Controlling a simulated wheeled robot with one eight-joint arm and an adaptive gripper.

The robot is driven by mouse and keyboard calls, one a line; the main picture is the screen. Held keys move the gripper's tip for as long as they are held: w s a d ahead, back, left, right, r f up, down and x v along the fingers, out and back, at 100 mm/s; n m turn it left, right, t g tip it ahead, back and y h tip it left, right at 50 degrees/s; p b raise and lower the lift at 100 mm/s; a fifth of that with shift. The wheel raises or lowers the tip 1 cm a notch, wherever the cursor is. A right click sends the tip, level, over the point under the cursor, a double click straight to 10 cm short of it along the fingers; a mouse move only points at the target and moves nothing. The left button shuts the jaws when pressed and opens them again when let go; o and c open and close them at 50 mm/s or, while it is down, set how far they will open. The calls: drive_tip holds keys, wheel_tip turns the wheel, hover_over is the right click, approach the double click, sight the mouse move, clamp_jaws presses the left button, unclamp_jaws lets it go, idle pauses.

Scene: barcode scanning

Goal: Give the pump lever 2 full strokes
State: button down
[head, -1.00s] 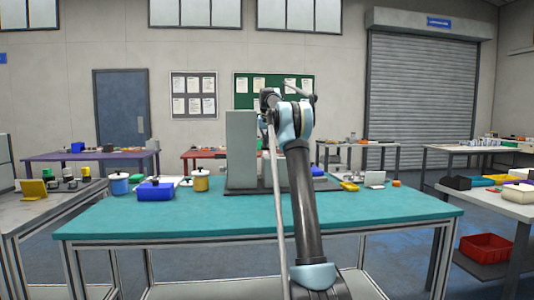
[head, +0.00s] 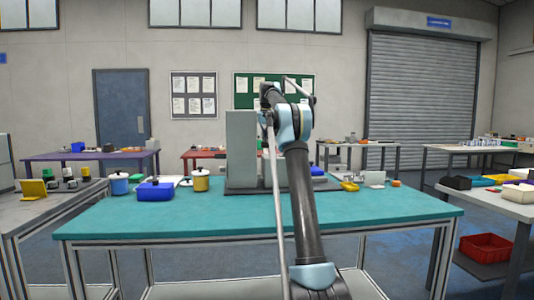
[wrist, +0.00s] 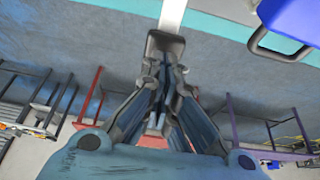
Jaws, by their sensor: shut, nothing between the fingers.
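The pump appears as a pale grey upright block (head: 241,150) on a grey base near the back middle of the teal table (head: 180,222). My arm covers much of its right side. In the wrist view a pale bar ending in a dark grip (wrist: 165,44), which looks like the lever, comes in from the top. My gripper (wrist: 164,66) is shut and empty, its tips at or just in front of that grip; I cannot tell if they touch. A thin slanted grey bar (head: 298,89) shows above my arm's elbow in the head view; what it belongs to is unclear.
A blue box (head: 155,191) and a yellow lidded pot (head: 201,181) stand left of the pump. A blue object (wrist: 290,18) shows at the wrist view's upper right.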

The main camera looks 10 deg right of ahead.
sight(265, 145)
drive_tip(key=shift+f, duration=3.55)
drive_tip(key=shift+r, duration=3.7)
drive_tip(key=shift+r, duration=2)
drive_tip(key=shift+s, duration=0.1)
